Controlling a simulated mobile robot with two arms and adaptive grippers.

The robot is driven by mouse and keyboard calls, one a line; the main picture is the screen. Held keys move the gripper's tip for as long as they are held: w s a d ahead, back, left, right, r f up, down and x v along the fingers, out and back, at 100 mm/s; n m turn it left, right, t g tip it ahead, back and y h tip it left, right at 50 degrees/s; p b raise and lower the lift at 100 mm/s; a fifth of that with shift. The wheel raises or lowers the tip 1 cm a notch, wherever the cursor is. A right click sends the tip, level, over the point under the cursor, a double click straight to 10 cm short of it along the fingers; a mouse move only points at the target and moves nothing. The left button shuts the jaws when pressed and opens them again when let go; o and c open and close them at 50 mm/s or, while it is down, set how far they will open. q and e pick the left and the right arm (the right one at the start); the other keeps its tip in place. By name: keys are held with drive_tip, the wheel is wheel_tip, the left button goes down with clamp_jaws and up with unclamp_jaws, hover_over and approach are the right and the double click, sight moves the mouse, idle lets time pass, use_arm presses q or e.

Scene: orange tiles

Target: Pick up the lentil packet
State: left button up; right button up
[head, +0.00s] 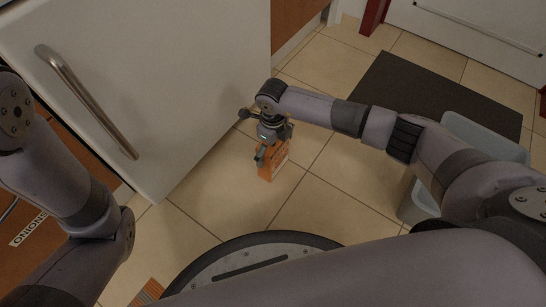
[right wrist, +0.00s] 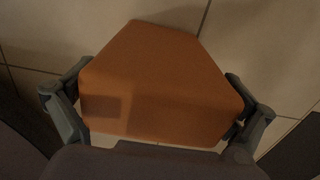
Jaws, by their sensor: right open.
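The lentil packet (head: 272,164) is an orange box-like pack with a pale label, standing on the tiled floor near the white appliance. In the right wrist view the orange packet (right wrist: 160,85) fills the middle. My right gripper (head: 268,150) is over the packet from above. In the right wrist view my right gripper (right wrist: 155,108) is open, with one finger on each side of the packet. Whether the fingers touch it I cannot tell. The fingers of my left gripper are out of view; only my left arm shows.
A white appliance door (head: 160,80) with a metal handle stands at the left of the packet. A dark mat (head: 400,85) and a grey bin (head: 480,135) are on the right. Tiled floor (head: 215,195) is clear around the packet.

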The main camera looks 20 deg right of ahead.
drive_tip(key=shift+c, duration=0.6)
drive_tip(key=c, duration=1.2)
drive_tip(key=shift+c, duration=0.2)
drive_tip(key=shift+r, duration=0.15)
